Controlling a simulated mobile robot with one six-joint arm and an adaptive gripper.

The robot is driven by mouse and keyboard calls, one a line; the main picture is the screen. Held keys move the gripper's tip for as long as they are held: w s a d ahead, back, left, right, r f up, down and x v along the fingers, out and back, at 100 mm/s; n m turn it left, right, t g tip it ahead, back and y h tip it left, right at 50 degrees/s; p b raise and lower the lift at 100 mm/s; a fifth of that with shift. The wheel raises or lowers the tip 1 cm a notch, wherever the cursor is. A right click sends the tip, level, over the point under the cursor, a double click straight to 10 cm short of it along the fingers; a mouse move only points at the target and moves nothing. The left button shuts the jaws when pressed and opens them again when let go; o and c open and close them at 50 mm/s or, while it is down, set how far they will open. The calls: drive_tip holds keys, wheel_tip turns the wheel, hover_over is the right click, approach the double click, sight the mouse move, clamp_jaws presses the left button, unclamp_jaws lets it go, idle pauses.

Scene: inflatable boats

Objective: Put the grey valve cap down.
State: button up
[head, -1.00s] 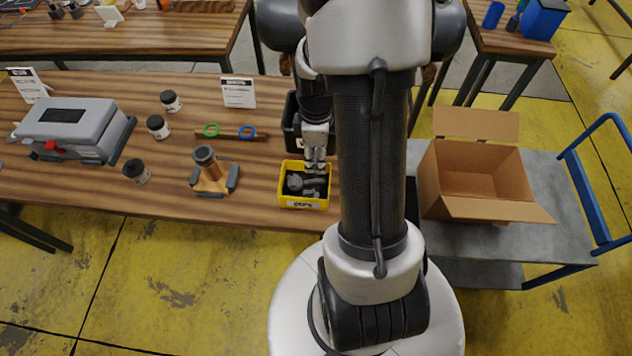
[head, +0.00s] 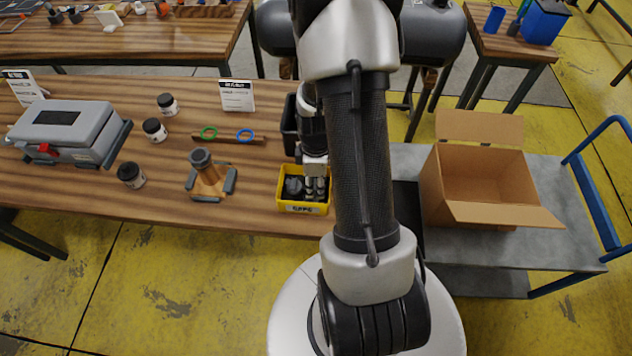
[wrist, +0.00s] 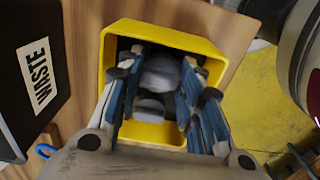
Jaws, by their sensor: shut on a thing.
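My gripper (head: 315,188) points down into a small yellow bin (head: 322,210) at the table's front edge. In the wrist view, the blue-padded fingers (wrist: 155,85) reach inside the yellow bin (wrist: 165,34), shut on a rounded grey valve cap (wrist: 162,73). Another grey piece (wrist: 150,105) shows just below it in that view; I cannot tell if they touch. In the head view, dark grey caps (head: 293,187) lie in the bin's left part. The fingers hide much of the bin's inside, and the gap between the held cap and the bin floor cannot be judged.
A black waste bin (wrist: 25,75) stands close beside the yellow bin. To the left are a peg fixture (head: 207,175), several dark jars (head: 155,130), green and blue rings (head: 245,135) and a grey case (head: 70,130). An open cardboard box (head: 480,180) sits on a cart at right.

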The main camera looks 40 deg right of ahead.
drive_tip(key=shift+f, duration=0.3)
drive_tip(key=o, duration=0.7)
drive_tip(key=w+a+r+m+p, duration=0.1)
drive_tip(key=a+r+p, duration=0.1)
drive_tip(key=r, duration=0.8)
drive_tip(key=a+r+m+p, duration=0.1)
drive_tip(key=a+r+p, duration=0.15)
drive_tip(key=r, duration=0.75)
drive_tip(key=shift+s+a+r+m+t+b, duration=0.1)
drive_tip(key=shift+s+a+r+m+t, duration=0.8)
drive_tip(key=shift+s+a+r, duration=1.25)
drive_tip(key=shift+s+a+r+m+t+b, duration=0.1)
drive_tip(key=shift+s+a+r+m+t, duration=0.85)
drive_tip(key=shift+a+r, duration=2)
drive_tip(key=shift+s+a+r+m+t+b, duration=0.1)
drive_tip(key=shift+s+a+r+m+t, duration=0.35)
drive_tip(key=shift+s+a+r+m, duration=1.45)
